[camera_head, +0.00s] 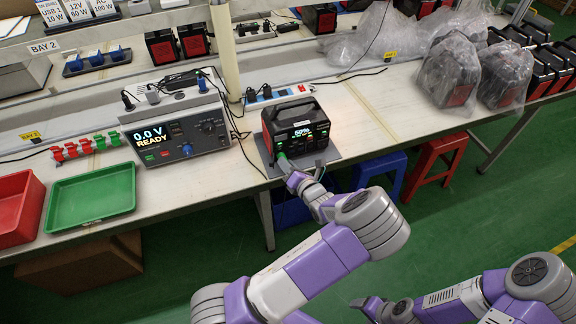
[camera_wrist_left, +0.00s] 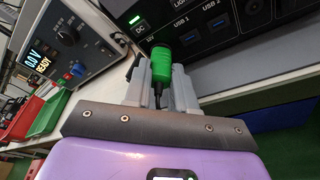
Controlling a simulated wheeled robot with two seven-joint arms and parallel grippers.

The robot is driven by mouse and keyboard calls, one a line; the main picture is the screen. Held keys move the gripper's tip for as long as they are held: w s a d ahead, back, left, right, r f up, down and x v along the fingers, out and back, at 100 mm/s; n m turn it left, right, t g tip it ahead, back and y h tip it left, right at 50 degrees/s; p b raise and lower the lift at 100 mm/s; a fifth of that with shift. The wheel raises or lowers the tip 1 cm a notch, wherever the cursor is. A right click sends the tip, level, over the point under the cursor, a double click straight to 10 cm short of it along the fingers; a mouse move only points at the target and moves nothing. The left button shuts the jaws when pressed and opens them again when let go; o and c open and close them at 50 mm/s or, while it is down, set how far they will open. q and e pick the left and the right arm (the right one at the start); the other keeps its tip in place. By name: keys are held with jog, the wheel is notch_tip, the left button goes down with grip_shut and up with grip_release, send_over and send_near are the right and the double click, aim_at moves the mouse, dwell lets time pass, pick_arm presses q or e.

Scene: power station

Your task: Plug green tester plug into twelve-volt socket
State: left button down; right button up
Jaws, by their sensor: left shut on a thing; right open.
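The power station (camera_head: 297,126) is a black box with a lit display reading 60%, standing on a grey mat on the bench. Its front panel (camera_wrist_left: 225,30) fills the top right of the left wrist view, with a lit DC button and USB ports. My left gripper (camera_head: 285,166) is shut on the green tester plug (camera_wrist_left: 161,62), right at the lower left of that panel. The plug's tip meets the panel below the DC button; the twelve-volt socket is hidden behind it, so I cannot tell how deep it sits. My right gripper (camera_head: 370,303) is open and empty, low in front of the bench.
The tester (camera_head: 178,135) reads 0.0 V READY, left of the power station. A green tray (camera_head: 92,199) and red tray (camera_head: 17,207) lie further left, below red and green connectors (camera_head: 85,146). Plastic-wrapped units (camera_head: 450,75) stand at the right. Blue (camera_head: 378,172) and red (camera_head: 437,155) stools are below.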

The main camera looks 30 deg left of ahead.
pick_arm(q)
jog(key=c, duration=0.8)
grip_release()
jog(key=shift+c, duration=0.2)
jog(key=p+v, duration=0.2)
jog(key=v, duration=0.5)
jog(key=shift+d, duration=0.2)
